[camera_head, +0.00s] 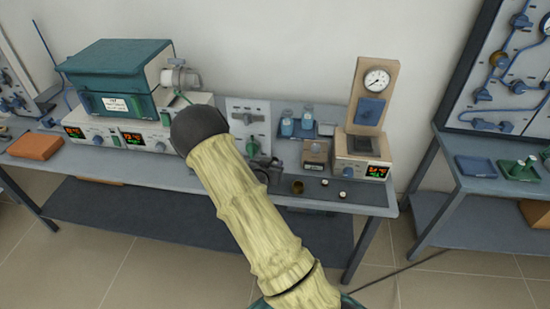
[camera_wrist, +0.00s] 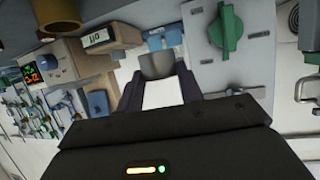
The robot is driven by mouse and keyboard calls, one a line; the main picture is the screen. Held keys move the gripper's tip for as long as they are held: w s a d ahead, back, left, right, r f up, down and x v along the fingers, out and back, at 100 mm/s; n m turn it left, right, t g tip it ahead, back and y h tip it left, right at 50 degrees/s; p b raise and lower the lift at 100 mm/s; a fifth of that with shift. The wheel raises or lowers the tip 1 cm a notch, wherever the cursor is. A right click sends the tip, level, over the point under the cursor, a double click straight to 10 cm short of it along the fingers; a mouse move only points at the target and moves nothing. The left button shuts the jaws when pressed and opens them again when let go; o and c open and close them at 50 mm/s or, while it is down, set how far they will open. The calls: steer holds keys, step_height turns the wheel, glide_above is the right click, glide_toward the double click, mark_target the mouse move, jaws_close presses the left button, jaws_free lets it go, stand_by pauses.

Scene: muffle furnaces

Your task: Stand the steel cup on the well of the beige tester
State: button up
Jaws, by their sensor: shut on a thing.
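The steel cup (camera_wrist: 157,65) shows as a small grey cup in the wrist view, between the tips of my gripper (camera_wrist: 158,76). The dark fingers are shut on it. In the head view my arm covers the gripper and cup. The beige tester (camera_head: 351,147) stands at the right end of the bench, with a lit display, a dark top and an upright panel with a dial gauge. Part of the tester (camera_wrist: 55,58) shows at the left of the wrist view. I cannot make out its well clearly. My gripper is to the left of the tester and apart from it.
A brass cup (camera_head: 297,187) and small white-topped pieces (camera_head: 342,195) stand near the bench's front edge. A small beige box (camera_head: 315,154) and blue-capped bottles (camera_head: 287,124) stand left of the tester.

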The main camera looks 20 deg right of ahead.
steer(key=a+f+n+t+y, duration=0.1)
steer(key=a, duration=0.1)
steer(key=s+a+f+n+t+y, duration=0.1)
steer(key=a+f+n+y, duration=0.1)
steer(key=s+a+f+n+t+y, duration=0.1)
steer(key=a, duration=0.1)
steer(key=shift+s+a+f+n+y, duration=0.2)
steer(key=shift+a+f+n+y, duration=0.1)
steer(key=shift+a+n+y, duration=0.1)
steer(key=s+a+f+n+t+y, duration=0.1)
steer(key=s+a+f+n+y, duration=0.2)
steer(key=a, duration=0.5)
steer(key=shift+s+n+y, duration=0.5)
steer(key=shift+s+y, duration=0.2)
steer(key=shift+y, duration=0.1)
steer(key=shift+w+a+f, duration=0.1)
steer(key=shift+w+a, duration=0.05)
steer(key=shift+a, duration=0.05)
